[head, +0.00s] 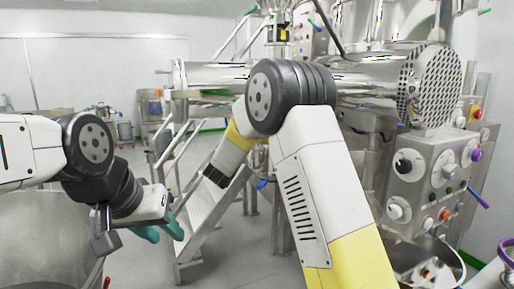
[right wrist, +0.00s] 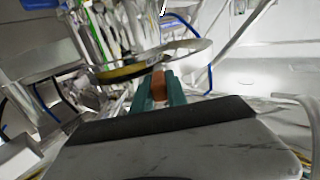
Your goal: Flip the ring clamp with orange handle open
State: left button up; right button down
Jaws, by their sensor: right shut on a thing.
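The ring clamp (right wrist: 193,48) shows in the right wrist view as a thin, pale metallic band in a wide loop beyond my right gripper (right wrist: 160,88). Its orange handle (right wrist: 158,82) sits between my right gripper's two teal fingers, which are shut on it. The fingers hide part of the handle. I cannot tell from this angle how far the clamp is opened. In the head view my right forearm slants down to the left, and its fingers are not clearly visible. My left gripper (head: 161,231) hangs at the lower left with its teal fingers apart and empty, away from the clamp.
Metal steps with rails (head: 205,215) stand in the middle. A steel control panel (head: 437,178) with knobs is at the right, beside a large perforated steel drum end (head: 433,86). A steel vessel (head: 45,245) is at the lower left, under my left arm.

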jog(key=w+a+m+g+h, duration=0.2)
jog(key=w+a+m+h, duration=0.1)
jog(key=a, duration=0.5)
jog(key=shift+w+a+r+h, duration=0.15)
jog(key=shift+w+a+h, duration=0.2)
jog(key=shift+w+h, duration=0.45)
jog(key=shift+s, duration=0.1)
jog(key=c, duration=1.3)
grip_release()
jog(key=shift+s, duration=0.1)
jog(key=v, duration=0.7)
jog(key=shift+s+a, duration=0.25)
